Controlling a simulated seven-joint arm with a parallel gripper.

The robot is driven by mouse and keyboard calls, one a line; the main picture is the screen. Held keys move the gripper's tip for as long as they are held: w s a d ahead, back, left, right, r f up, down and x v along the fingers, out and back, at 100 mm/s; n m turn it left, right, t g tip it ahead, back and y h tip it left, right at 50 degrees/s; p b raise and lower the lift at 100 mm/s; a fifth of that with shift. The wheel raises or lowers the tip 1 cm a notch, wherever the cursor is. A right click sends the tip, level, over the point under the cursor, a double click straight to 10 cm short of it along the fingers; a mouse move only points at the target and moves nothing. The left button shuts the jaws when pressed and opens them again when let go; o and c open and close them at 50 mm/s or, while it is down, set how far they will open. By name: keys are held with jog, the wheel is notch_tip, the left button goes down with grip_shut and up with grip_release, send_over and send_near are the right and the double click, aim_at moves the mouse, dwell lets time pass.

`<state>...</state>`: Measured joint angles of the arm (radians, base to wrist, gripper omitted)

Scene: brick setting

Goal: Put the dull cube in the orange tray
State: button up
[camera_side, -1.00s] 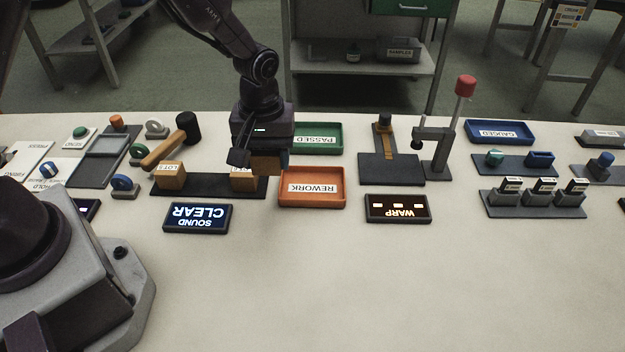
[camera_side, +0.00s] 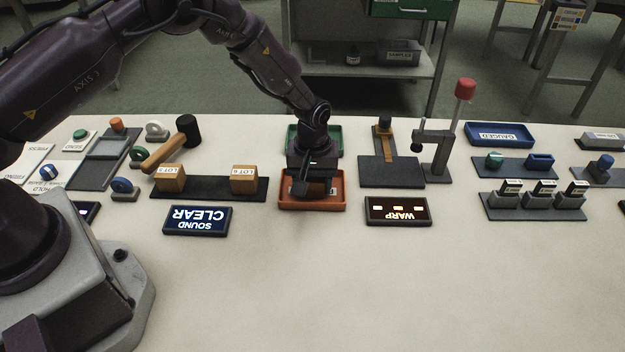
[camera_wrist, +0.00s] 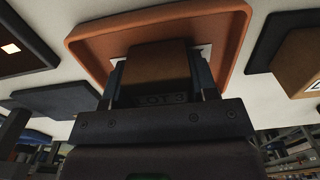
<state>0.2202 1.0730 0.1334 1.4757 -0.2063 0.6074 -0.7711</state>
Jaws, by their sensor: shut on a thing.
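The orange tray (camera_side: 313,206), labelled REWORK in the earlier side view, stands in the middle of the table. My gripper (camera_side: 313,192) is over it. In the wrist view my gripper (camera_wrist: 157,95) is shut on a brown cube (camera_wrist: 157,68), whose near face carries a faint LOT marking that looks like LOT 3. The orange tray (camera_wrist: 85,45) shows behind and around the cube in that view. I cannot tell whether the cube touches the tray floor. In the side view my gripper hides the cube.
Two similar cubes, one on the left (camera_side: 170,178) and one on the right (camera_side: 243,180), stand on a dark rack (camera_side: 207,188) left of the tray. A green tray (camera_side: 337,138) is behind. A WARP sign (camera_side: 398,210) and a SOUND CLEAR sign (camera_side: 197,219) flank the front. The front table is clear.

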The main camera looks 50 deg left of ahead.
jog(key=o, duration=1)
jog(key=shift+f, duration=0.1)
notch_tip(320, 180, up, 12)
jog(key=shift+r, duration=0.2)
jog(key=s+a+r+m+t, duration=0.1)
jog(key=s+a+r+m, duration=0.1)
jog(key=s+r, duration=0.45)
jog(key=s+a+r+m+t, duration=0.1)
jog(key=s+r+m, duration=0.15)
jog(key=r, duration=0.75)
jog(key=s+a+r+m+t, duration=0.1)
jog(key=s+r, duration=0.1)
jog(key=s, duration=0.4)
jog(key=s+a+r+m+t, duration=0.1)
jog(key=s+m, duration=0.1)
jog(key=s, duration=0.4)
jog(key=s+a+r+m+t, duration=0.1)
jog(key=s+r, duration=0.1)
jog(key=s, duration=0.3)
jog(key=shift+s+r+m+t, duration=0.25)
jog(key=shift+s+r+t, duration=0.05)
jog(key=shift+s, duration=0.1)
